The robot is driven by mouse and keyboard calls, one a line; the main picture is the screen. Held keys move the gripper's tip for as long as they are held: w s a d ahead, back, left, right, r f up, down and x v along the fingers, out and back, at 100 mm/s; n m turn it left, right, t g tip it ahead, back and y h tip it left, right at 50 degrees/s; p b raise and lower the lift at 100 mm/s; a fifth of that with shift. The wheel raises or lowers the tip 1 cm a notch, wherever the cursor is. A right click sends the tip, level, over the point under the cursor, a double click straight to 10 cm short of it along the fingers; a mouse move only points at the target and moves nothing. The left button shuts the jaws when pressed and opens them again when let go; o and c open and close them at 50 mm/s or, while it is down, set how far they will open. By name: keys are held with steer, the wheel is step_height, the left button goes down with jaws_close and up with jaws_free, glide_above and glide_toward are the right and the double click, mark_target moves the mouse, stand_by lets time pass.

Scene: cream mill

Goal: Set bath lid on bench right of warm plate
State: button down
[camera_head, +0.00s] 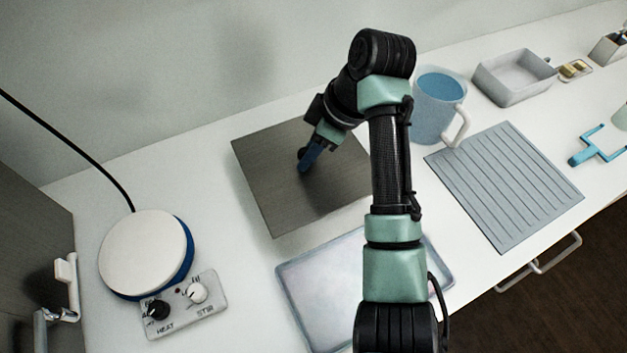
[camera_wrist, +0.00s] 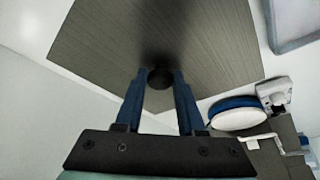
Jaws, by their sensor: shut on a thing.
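The bath lid (camera_head: 262,178) is a flat dark grey square plate with a small black knob (camera_wrist: 160,78) at its middle. It also fills much of the wrist view (camera_wrist: 215,45). My gripper (camera_head: 307,160) has its blue fingers closed on the knob from both sides; they also show in the wrist view (camera_wrist: 158,82). The warm plate (camera_head: 145,253) is a round white disc on a blue body at the left of the bench. The lid is to the right of it, further back. I cannot tell whether the lid touches the bench. My arm hides part of the lid's right side.
A pale shallow tray (camera_head: 325,300) lies in front of the lid, partly behind my arm. A control box (camera_head: 183,305) stands by the warm plate. A blue jug (camera_head: 432,110), a ribbed grey mat (camera_head: 505,185) and a grey basin (camera_head: 512,78) are to the right.

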mark_target(316, 164)
steer(key=shift+f, duration=2.8)
steer(key=c, duration=0.5)
jaws_free()
steer(key=shift+f, duration=0.15)
steer(key=p+v, duration=0.1)
steer(key=v, duration=1.1)
steer(key=shift+p, duration=0.3)
